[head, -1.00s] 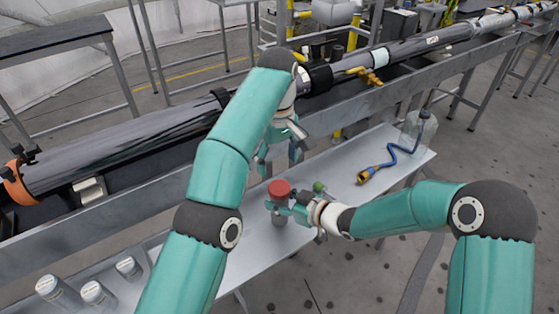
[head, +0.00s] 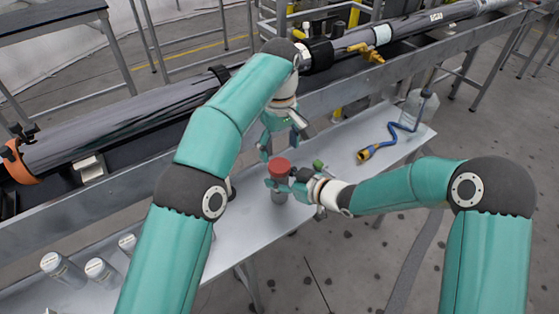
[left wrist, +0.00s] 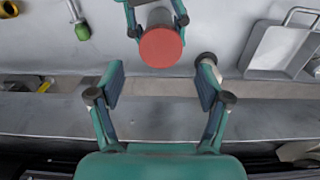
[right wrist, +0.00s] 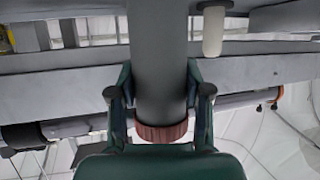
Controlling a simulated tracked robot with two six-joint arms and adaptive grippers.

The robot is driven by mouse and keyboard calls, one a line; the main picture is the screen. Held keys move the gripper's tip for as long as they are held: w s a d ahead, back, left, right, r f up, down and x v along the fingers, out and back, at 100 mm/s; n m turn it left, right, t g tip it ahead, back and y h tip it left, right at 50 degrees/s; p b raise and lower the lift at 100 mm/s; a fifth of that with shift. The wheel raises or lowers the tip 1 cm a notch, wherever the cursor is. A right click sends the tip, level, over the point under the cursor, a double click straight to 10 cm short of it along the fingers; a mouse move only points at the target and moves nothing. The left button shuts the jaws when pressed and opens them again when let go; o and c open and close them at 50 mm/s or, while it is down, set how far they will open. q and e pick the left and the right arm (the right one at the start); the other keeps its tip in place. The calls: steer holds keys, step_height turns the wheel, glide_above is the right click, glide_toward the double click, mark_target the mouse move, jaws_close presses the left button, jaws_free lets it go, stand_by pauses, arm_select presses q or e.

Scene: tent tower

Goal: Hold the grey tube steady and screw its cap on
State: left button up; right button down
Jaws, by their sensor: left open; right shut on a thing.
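The grey tube (right wrist: 158,60) stands upright over the bench, with the red cap (head: 279,168) at its top end; whether the cap is threaded fully I cannot tell. My right gripper (head: 287,186) is shut on the tube just below the cap, from the right. In the right wrist view the cap (right wrist: 162,132) appears at the bottom, between the fingers. My left gripper (head: 283,141) is open and empty, just behind and above the cap. In the left wrist view the cap (left wrist: 161,47) lies beyond the open fingers, apart from them.
The bench (head: 340,150) holds a blue cable with a yellow end (head: 385,142), a clear bottle (head: 418,108) and a small green item (head: 319,165). Several grey containers (head: 62,268) stand at the front left. A metal tray (left wrist: 275,48) shows in the left wrist view. A long dark pipe (head: 120,125) runs behind.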

mark_target(280, 165)
arm_select(q)
steer(key=shift+f, duration=2.7)
steer(key=c, duration=1.2)
steer(key=m, duration=1.3)
steer(key=shift+d, duration=0.1)
steer(key=o, duration=1.3)
steer(key=shift+r, duration=0.1)
